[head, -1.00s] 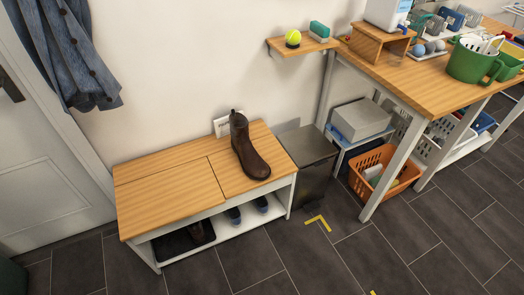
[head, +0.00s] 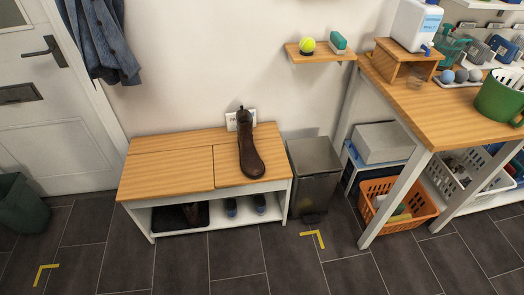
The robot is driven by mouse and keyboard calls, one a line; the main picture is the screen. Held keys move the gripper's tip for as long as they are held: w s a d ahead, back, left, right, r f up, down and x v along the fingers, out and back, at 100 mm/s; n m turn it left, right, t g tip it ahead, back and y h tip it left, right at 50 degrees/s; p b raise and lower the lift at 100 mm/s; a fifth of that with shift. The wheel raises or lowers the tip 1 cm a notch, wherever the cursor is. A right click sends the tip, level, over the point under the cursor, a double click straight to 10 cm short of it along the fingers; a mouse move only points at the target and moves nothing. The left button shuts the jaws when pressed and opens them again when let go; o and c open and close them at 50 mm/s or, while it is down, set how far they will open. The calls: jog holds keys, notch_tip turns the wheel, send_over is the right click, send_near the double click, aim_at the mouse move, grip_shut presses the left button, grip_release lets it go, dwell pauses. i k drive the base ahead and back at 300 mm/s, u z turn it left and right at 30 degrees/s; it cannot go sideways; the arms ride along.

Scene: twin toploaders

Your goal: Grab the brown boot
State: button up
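The brown boot (head: 249,150) stands on the right part of a wooden bench top (head: 170,172), in the middle of the head view. Its toe points toward the front edge of the bench and its shaft is at the back, near the wall. My gripper is not in view.
The bench's lower shelf holds a dark tray (head: 160,220) and dark shoes (head: 231,207). A grey bin (head: 315,172) stands right of the bench. A wooden table (head: 440,108) with an orange basket (head: 378,205) beneath is farther right. The tiled floor (head: 240,265) in front is clear.

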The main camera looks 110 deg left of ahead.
aim_at(252, 166)
jog(key=u, duration=0.25)
jog(key=i, duration=0.45)
jog(key=u, duration=0.6)
jog(key=k, duration=0.2)
jog(key=u, duration=2.2)
jog(key=k, duration=0.2)
jog(key=u, duration=1.75)
